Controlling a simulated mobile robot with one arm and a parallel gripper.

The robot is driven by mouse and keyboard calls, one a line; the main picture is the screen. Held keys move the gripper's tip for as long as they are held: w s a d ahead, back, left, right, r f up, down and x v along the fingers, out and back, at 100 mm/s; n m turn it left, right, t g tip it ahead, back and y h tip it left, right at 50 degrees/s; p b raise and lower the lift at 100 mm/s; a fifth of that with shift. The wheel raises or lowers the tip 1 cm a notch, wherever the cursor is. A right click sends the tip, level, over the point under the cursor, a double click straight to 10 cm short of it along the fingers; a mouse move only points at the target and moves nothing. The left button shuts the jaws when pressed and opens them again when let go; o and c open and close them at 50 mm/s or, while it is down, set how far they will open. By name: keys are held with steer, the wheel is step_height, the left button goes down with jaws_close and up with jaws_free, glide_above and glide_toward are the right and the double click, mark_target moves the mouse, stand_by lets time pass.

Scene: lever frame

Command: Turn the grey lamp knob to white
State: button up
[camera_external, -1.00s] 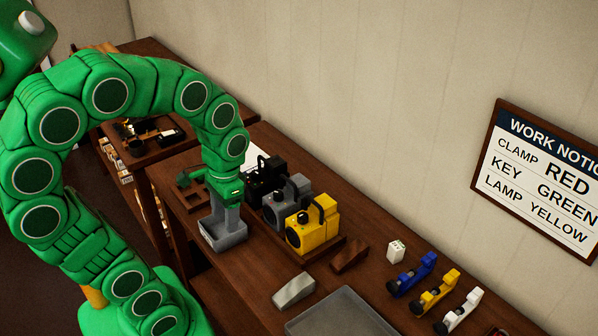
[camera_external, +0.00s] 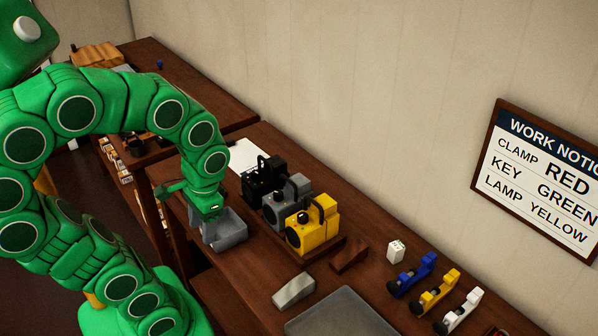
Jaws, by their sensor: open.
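The grey lamp (camera_external: 281,208) stands in a row between a black lamp (camera_external: 262,179) and a yellow lamp (camera_external: 313,226). Each is a boxy body with a round front and a handle on top. The grey lamp's knob is too small to make out, so its setting cannot be told. My gripper (camera_external: 208,217) is open, low over a grey open bin (camera_external: 232,238), left of the grey lamp and apart from it. Its fingertips are hard to see against the bin.
A work notice (camera_external: 545,180) on the wall reads clamp red, key green, lamp yellow. Blue, yellow and white clamp-like tools (camera_external: 437,291), a white die-like cube (camera_external: 396,250), a grey wedge (camera_external: 294,290) and a grey tray (camera_external: 345,312) lie to the right.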

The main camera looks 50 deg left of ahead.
steer(key=shift+w+d+r+m+h, duration=0.1)
steer(key=shift+d+m+h, duration=0.1)
steer(key=shift+d, duration=0.4)
steer(key=shift+w+d+m+h, duration=0.1)
steer(key=shift+d+h, duration=0.1)
steer(key=shift+d, duration=0.35)
steer(key=shift+c, duration=0.5)
steer(key=m+t, duration=0.2)
steer(key=m, duration=0.1)
glide_above(278, 192)
step_height(278, 192, down, 2)
steer(key=shift+d+f, duration=0.15)
steer(key=shift+f, duration=4.05)
steer(key=shift+c, duration=0.2)
steer(key=c, duration=0.7)
steer(key=shift+c, duration=0.2)
